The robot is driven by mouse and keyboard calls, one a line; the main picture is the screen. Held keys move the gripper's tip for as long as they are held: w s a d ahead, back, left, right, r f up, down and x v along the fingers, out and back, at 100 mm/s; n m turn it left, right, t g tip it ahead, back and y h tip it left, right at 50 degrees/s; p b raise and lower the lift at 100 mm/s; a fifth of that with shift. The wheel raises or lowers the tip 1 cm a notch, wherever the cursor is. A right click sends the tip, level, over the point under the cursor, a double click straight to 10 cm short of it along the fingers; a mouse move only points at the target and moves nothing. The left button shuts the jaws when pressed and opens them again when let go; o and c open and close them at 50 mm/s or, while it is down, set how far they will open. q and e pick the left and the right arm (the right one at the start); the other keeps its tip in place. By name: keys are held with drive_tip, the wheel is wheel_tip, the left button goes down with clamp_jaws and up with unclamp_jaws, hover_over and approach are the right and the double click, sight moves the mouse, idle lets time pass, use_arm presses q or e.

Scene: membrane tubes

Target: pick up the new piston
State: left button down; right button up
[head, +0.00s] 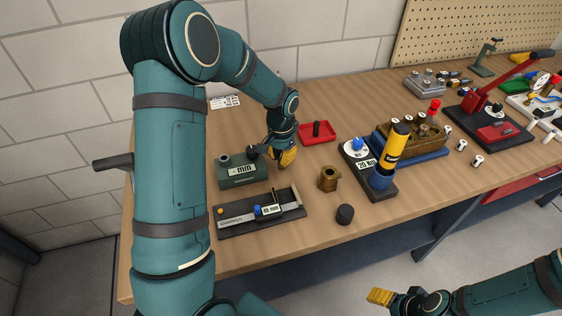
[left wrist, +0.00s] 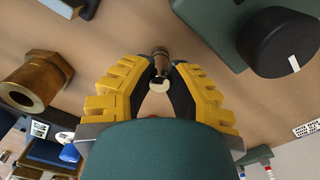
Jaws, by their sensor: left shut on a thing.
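My left gripper (head: 284,156) is beside the green gauge box, low over the table. In the left wrist view its yellow fingers (left wrist: 160,80) are closed around a small metal cylinder (left wrist: 160,64) with a pale round end, which looks like the new piston. The fingers hide this piece in the head view. My right gripper (head: 381,297) is at the bottom of the head view, off the table's front; its opening does not show clearly.
The green gauge box (head: 241,172) is close on the left. A red tray (head: 328,138) holding a dark upright piece stands behind to the right. A brass hex fitting (head: 328,179), a black cylinder (head: 345,214) and a slide gauge (head: 235,222) are nearer the front edge.

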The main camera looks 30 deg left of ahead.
sight(281, 155)
use_arm(q)
drive_tip(key=shift+r, duration=0.1)
wheel_tip(281, 155, up, 10)
drive_tip(key=shift+f+p, duration=0.1)
drive_tip(key=shift+p, duration=0.8)
idle(0.4)
